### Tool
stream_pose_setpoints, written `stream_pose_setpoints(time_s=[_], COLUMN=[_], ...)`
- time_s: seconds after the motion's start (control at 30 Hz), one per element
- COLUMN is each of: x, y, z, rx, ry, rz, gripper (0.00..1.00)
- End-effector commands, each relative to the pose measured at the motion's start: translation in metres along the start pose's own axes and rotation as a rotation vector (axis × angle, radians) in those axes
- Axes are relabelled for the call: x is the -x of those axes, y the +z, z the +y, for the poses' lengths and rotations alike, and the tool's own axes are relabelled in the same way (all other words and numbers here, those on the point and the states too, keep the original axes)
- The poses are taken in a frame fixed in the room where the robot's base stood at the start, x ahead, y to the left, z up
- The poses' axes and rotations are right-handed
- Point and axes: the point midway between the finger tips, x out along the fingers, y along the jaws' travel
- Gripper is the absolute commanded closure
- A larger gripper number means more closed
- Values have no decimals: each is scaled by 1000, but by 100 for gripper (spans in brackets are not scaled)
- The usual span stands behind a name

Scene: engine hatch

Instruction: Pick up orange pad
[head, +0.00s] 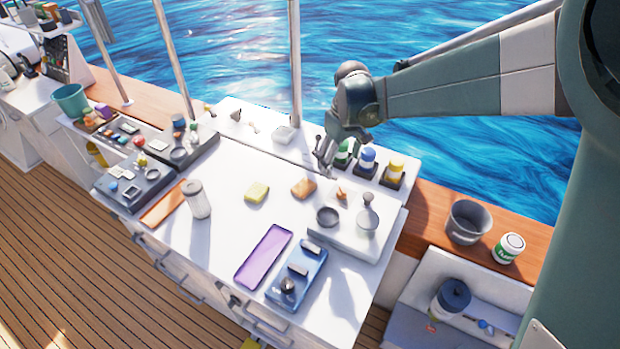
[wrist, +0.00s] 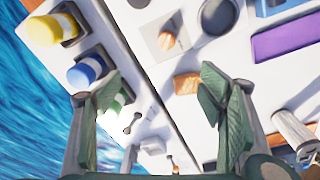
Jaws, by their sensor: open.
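The orange pad (head: 304,187) lies flat on the white worktop, right of a yellow pad (head: 257,192) in the head view. In the wrist view the orange pad (wrist: 187,83) is between the fingers, close to the right one. My gripper (head: 325,160) is above the far side of the worktop, behind the orange pad and apart from it. In the wrist view the gripper (wrist: 165,92) has its two green fingers spread wide with nothing held between them.
Green, blue and yellow-capped bottles (head: 368,160) stand just right of my gripper. A white board (head: 345,238) with a grey dish and flask lies nearby. A metal pole (head: 295,65) rises behind.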

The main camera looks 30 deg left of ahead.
Motion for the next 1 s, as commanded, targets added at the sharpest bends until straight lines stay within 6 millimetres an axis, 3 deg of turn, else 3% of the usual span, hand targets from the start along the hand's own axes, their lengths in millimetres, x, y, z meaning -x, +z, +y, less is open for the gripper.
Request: stream_pose_setpoints(time_s=[0.2, 0.5, 0.7, 1.0], x=[-27, -63, -75, -77], y=[-41, -80, -90, -91], z=[-30, -68, -80, -82], rx=[87, 187, 216, 220], ry=[-22, -47, -54, -55], rz=[-33, -73, -85, -87], gripper=[31, 31, 31, 31])
